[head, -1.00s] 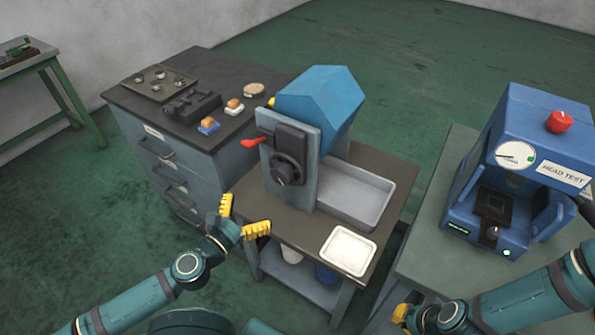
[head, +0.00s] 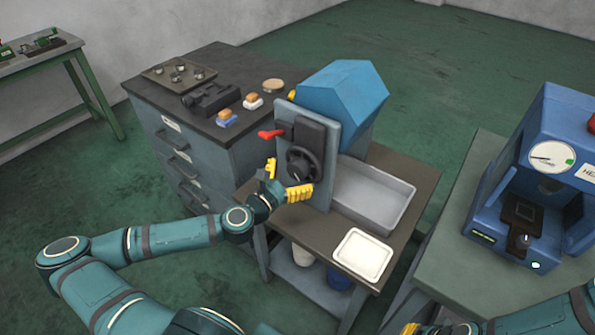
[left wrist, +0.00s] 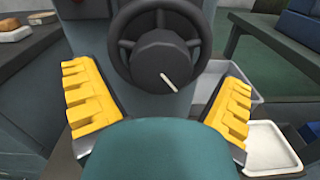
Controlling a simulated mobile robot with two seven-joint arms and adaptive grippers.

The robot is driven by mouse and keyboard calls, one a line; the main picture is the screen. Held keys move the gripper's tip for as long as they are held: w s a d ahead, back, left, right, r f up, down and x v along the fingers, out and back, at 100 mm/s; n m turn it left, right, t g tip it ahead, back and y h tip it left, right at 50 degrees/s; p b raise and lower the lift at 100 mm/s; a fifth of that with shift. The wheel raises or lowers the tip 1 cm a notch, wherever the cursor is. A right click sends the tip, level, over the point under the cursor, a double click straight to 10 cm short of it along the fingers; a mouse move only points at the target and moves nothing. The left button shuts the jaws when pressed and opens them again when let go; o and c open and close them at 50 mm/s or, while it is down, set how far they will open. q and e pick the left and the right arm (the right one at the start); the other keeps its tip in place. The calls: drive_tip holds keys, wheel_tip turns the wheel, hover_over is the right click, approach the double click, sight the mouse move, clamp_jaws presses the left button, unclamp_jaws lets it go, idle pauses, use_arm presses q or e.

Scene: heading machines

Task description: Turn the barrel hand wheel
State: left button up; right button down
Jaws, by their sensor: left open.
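The barrel hand wheel (head: 301,165) is a dark spoked wheel on the grey front plate of the blue barrel machine (head: 345,97). In the left wrist view the hand wheel (left wrist: 160,50) fills the upper middle, its hub carrying a pale line that slants down to the right. My left gripper (head: 284,183) is open just in front of and slightly below the wheel. Its yellow fingers (left wrist: 160,100) stand apart on either side of the hub in the wrist view, with nothing between them. My right gripper (head: 411,330) shows only partly at the bottom edge of the head view.
A red lever (head: 269,134) sticks out left of the wheel. A grey tray (head: 374,196) and a white tray (head: 362,254) stand right of the machine. A drawer cabinet (head: 188,150) stands behind left. A blue test press (head: 535,185) stands at right.

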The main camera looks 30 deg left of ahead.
use_arm(q)
drive_tip(key=shift+w+d, duration=0.1)
drive_tip(key=shift+w, duration=1)
drive_tip(key=c, duration=1.2)
drive_tip(key=shift+m, duration=1.5)
drive_tip(key=shift+m+p, duration=0.5)
drive_tip(key=shift+m, duration=1.4)
